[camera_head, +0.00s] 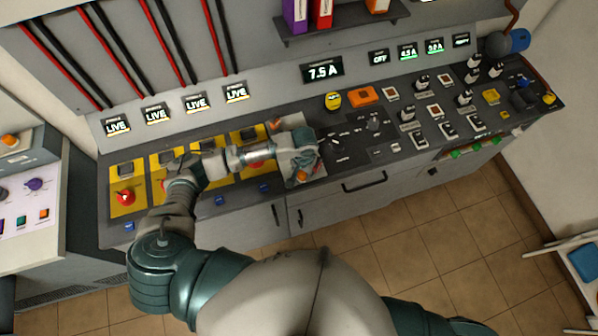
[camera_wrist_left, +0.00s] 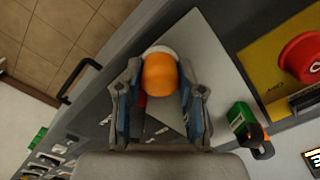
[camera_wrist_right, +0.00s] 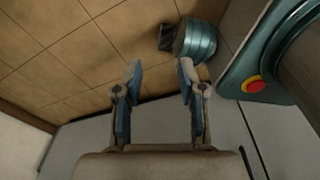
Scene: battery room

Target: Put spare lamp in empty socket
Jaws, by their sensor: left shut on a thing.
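In the left wrist view an orange, round-topped lamp (camera_wrist_left: 160,76) sits between the two fingers of my left gripper (camera_wrist_left: 160,95), which is shut on it. A whitish rim shows behind the lamp. In the head view my left gripper (camera_head: 308,160) is over a pale grey plate (camera_head: 291,181) on the desk, which the left wrist view also shows (camera_wrist_left: 212,65). I cannot tell whether the lamp touches the plate. The empty socket cannot be made out. In the right wrist view my right gripper (camera_wrist_right: 158,90) is open and empty, above the floor.
A green item (camera_wrist_left: 240,118) stands at the plate's edge. Yellow panels with red buttons (camera_head: 125,197) lie left of the gripper. A yellow round button (camera_head: 333,100) and an orange box (camera_head: 362,95) are behind it, with several switches to the right. Drawer handles (camera_head: 363,185) line the front.

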